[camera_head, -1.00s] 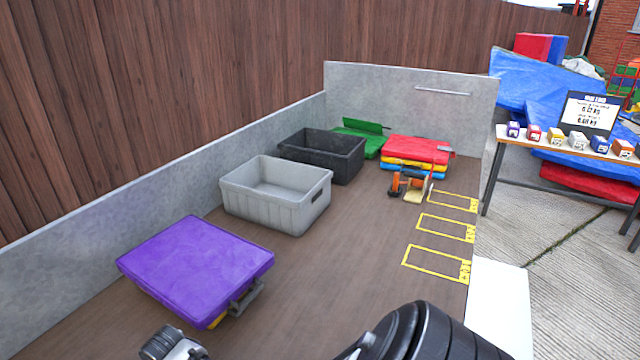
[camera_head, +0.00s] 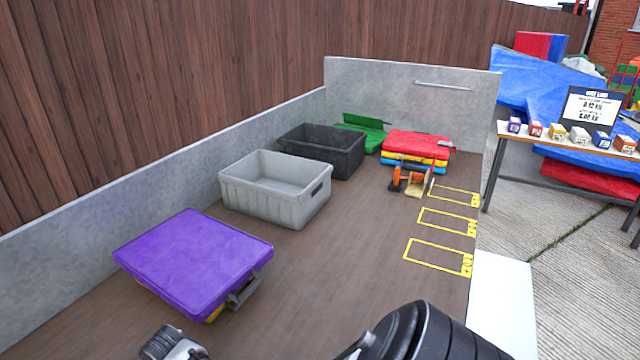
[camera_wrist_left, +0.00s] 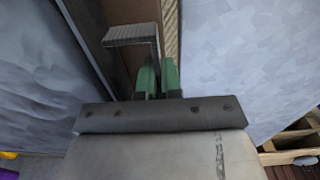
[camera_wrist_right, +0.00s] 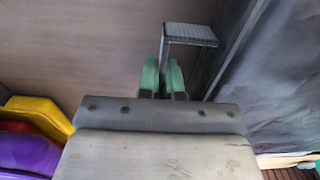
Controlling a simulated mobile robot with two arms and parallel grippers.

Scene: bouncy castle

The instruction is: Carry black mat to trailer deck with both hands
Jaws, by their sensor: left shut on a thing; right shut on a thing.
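In the left wrist view, my left gripper (camera_wrist_left: 158,78) has its green fingers closed on a dark grey handle (camera_wrist_left: 130,35). In the right wrist view, my right gripper (camera_wrist_right: 165,78) is closed on a similar handle (camera_wrist_right: 190,34). The handles appear to belong to the black mat. A dark surface (camera_wrist_right: 292,85) beside the right handle may be part of it, but its whole outline is hidden. The head view shows neither the mat nor my fingertips. The brown trailer deck (camera_head: 350,255) lies ahead, with a purple mat (camera_head: 195,262) at its near left.
On the deck stand a grey crate (camera_head: 275,190), a black crate (camera_head: 322,150), green mats (camera_head: 362,133) and a mat stack topped by red (camera_head: 417,145). Grey walls (camera_head: 400,95) edge the deck. Its middle and yellow outlines (camera_head: 440,255) are clear. A table (camera_head: 560,138) stands right.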

